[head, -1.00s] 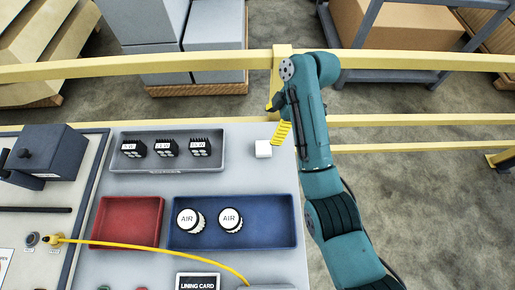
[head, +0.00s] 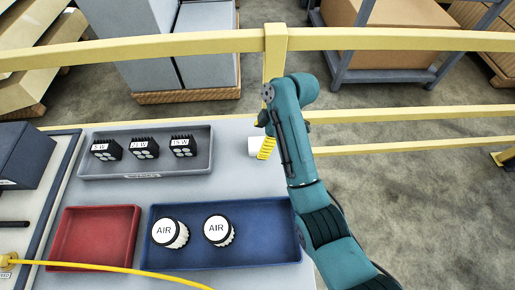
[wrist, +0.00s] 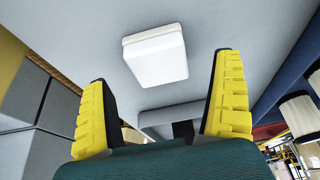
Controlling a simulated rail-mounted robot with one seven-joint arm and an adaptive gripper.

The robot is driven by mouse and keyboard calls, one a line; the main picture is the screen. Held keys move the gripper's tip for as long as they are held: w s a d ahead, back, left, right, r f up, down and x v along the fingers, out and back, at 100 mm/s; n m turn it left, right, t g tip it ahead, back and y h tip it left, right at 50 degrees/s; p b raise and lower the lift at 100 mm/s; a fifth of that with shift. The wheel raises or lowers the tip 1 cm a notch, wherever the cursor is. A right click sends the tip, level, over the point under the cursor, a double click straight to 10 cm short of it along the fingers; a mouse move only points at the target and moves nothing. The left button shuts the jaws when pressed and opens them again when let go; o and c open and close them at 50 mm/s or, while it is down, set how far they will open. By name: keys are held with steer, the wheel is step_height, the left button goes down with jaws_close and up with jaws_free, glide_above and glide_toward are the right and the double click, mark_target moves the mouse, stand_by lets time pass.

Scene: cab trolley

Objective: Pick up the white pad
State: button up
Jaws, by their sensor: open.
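The white pad (head: 254,146) is a small white block on the grey table top near its back right corner. In the head view my gripper covers part of it. In the wrist view the pad (wrist: 156,55) lies flat on the grey surface, beyond the fingertips and between their lines. My gripper (wrist: 165,85) has yellow ridged fingers that stand wide apart with nothing between them. In the head view my gripper (head: 266,147) is beside the pad's right side; I cannot tell whether it touches.
A grey tray (head: 95,168) with several black labelled blocks lies left of the pad. A blue tray (head: 265,255) with two white AIR canisters and a red tray (head: 95,235) lie nearer. A yellow rail (head: 200,42) runs behind the table. Table around the pad is bare.

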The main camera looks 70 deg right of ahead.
mark_target(258, 144)
steer(key=x, duration=0.3)
steer(key=shift+b, duration=0.3)
steer(key=shift+d+r, duration=0.1)
steer(key=c, duration=1.3)
step_height(258, 144, up, 10)
steer(key=p, duration=0.5)
steer(key=shift+p, duration=0.35)
